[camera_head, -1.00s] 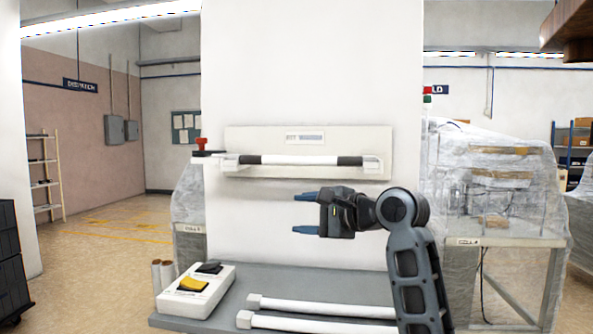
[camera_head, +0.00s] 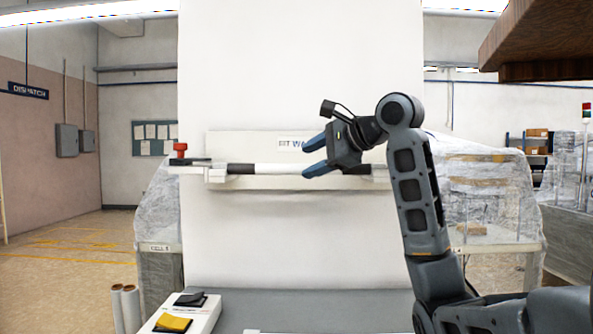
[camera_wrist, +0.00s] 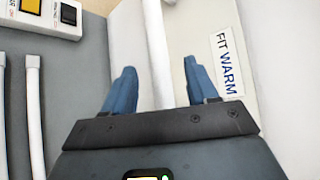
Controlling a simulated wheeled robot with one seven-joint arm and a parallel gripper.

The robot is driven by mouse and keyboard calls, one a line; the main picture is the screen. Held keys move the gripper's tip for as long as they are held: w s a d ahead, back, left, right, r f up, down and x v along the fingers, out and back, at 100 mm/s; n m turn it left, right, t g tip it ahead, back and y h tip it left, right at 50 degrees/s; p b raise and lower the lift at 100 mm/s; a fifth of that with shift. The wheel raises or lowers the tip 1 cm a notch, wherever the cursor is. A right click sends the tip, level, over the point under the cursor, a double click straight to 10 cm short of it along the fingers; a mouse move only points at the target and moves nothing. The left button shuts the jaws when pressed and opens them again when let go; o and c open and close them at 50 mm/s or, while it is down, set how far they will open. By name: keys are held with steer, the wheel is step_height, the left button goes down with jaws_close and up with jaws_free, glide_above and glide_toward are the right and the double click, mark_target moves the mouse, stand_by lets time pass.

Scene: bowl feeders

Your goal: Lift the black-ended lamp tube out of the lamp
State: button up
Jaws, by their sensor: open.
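The lamp tube (camera_head: 274,169) is white with black ends and sits between the holders of the wall lamp (camera_head: 225,145). Its left black end shows, and part of its right black end shows past my gripper. My gripper (camera_head: 311,157) is open in front of the tube's right half, with blue fingers pointing left in the head view. In the wrist view the white tube (camera_wrist: 157,50) runs between the open fingers (camera_wrist: 160,88), beyond their tips, without visible grip on it. Whether a finger touches it cannot be told.
A red knob (camera_head: 180,149) stands at the lamp's left end. Below, a grey bench (camera_head: 300,303) carries a white switch box (camera_head: 205,316) with yellow and dark pads. White tubes (camera_wrist: 35,115) lie on the bench in the wrist view. A brown wooden block (camera_head: 545,45) hangs at upper right.

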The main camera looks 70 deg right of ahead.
mark_target(298, 166)
steer(key=shift+x, duration=2.3)
steer(key=shift+a, duration=0.15)
jaws_close()
